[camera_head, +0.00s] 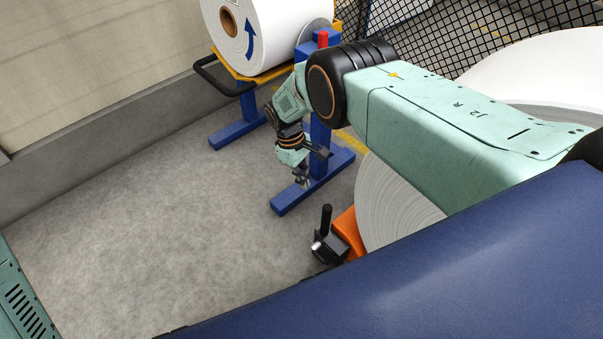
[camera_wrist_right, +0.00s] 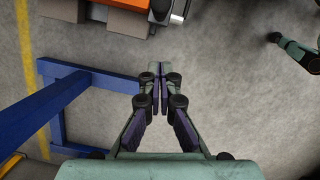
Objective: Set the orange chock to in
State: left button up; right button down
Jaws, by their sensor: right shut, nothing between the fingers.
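The orange chock (camera_head: 349,232) sits on the floor against the end of a large white roll (camera_head: 392,205), partly hidden behind my blue body. A black block with an upright black handle (camera_head: 326,221) is at its left side. In the right wrist view the orange chock (camera_wrist_right: 112,22) lies at the top edge, cut off by the frame. My right gripper (camera_head: 301,178) hangs above the floor beside the blue stand, beyond the chock and apart from it. In the right wrist view its fingertips (camera_wrist_right: 160,70) are together and empty. My left gripper is not in view.
A blue stand (camera_head: 318,150) with a red top part and a foot on the floor is close to my right gripper. It bears another white roll (camera_head: 265,30). A black mesh fence (camera_head: 470,40) is at the back right. The grey floor at left is clear.

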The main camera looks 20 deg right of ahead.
pick_arm(q)
jog(key=shift+p, duration=0.3)
pick_arm(e)
jog(key=s+d+f, duration=0.2)
jog(key=s+f, duration=0.2)
jog(key=shift+d, duration=0.35)
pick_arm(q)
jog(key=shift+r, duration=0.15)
pick_arm(e)
jog(key=shift+s, duration=0.15)
